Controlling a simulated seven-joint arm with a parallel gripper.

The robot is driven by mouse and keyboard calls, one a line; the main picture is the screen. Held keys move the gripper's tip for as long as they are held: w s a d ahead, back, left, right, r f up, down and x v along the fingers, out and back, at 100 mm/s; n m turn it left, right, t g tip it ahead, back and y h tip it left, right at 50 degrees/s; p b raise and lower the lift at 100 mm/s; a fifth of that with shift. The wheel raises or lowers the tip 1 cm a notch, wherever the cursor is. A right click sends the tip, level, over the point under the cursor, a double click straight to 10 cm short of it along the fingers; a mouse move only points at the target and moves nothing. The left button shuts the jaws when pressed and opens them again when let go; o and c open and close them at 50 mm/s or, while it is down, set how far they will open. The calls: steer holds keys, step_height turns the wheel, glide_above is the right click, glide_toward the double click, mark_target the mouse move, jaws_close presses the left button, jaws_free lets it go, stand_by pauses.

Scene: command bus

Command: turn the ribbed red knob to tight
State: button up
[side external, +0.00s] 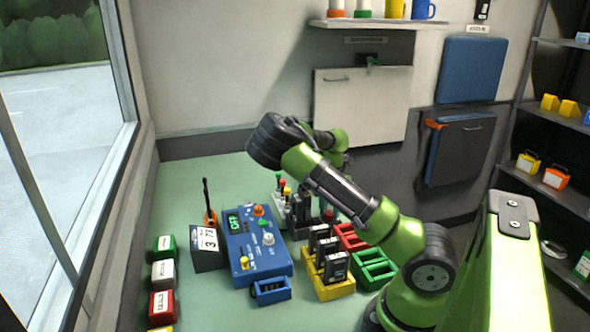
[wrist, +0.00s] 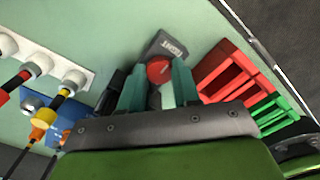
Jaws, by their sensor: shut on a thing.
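The red knob (wrist: 159,69) sits between my gripper's two teal fingers in the wrist view, on a dark grey block. A tilted grey label (wrist: 168,47) reading "TIGHT" is just beyond it. My gripper (wrist: 160,82) is shut on the knob, one finger on each side. The knob's ribs are too small to make out, and its lower part is hidden. In the side view a small red spot of the knob (side external: 328,215) shows low beside my arm; my fingers are hard to make out there.
Right of the knob in the wrist view are red (wrist: 228,70) and green (wrist: 277,115) racks. A white strip with plugs (wrist: 40,62) is at left. In the side view a blue panel (side external: 256,245) reading "OFF" and a yellow rack (side external: 327,288) stand close by.

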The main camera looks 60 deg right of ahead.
stand_by(0.4)
steer(key=o, duration=1.1)
steer(key=shift+c, duration=0.2)
steer(key=shift+r, duration=0.1)
step_height(320, 180, up, 17)
steer(key=shift+f, duration=0.2)
